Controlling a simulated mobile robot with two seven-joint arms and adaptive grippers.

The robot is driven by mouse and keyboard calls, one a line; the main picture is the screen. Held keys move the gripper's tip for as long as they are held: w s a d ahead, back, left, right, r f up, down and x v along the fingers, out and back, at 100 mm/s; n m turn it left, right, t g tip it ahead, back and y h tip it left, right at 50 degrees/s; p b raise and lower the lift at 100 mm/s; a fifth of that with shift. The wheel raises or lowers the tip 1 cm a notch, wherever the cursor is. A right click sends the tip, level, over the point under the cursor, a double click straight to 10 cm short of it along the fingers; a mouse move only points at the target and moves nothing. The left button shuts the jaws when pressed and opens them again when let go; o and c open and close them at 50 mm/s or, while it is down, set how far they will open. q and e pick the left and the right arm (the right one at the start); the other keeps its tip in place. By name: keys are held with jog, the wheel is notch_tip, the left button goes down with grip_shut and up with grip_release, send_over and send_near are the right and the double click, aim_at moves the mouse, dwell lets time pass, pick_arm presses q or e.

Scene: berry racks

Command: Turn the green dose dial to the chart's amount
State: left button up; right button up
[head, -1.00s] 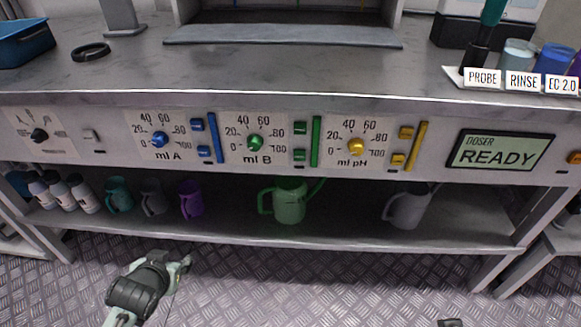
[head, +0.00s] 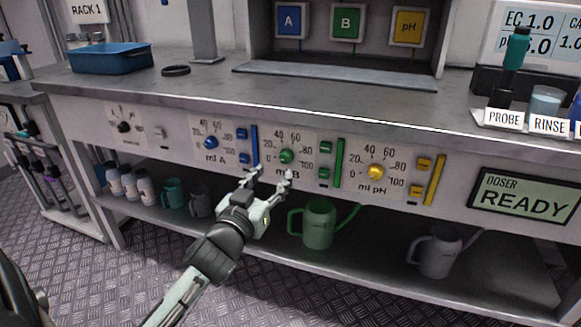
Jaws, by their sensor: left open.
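The green dose dial (head: 286,157) is a small round knob on the bench's front panel, in the ml B section with a 0 to 100 scale. My left gripper (head: 270,177) is open and empty, just below and in front of this dial, its fingers pointing up at the panel. One fingertip is close under the dial; I cannot tell whether it touches. The fingers partly cover the ml B label. My right gripper is not in view.
The blue dial (head: 211,143) and yellow dial (head: 376,172) flank the green one. Green buttons (head: 325,157) sit to its right. The doser screen (head: 524,196) reads READY. A green watering can (head: 318,224) stands on the shelf below. The floor in front is clear.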

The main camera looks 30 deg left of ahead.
aim_at(284, 159)
pick_arm(q)
jog(key=x, duration=0.6)
jog(key=shift+w+a, duration=0.15)
jog(key=shift+w, duration=0.05)
grip_shut()
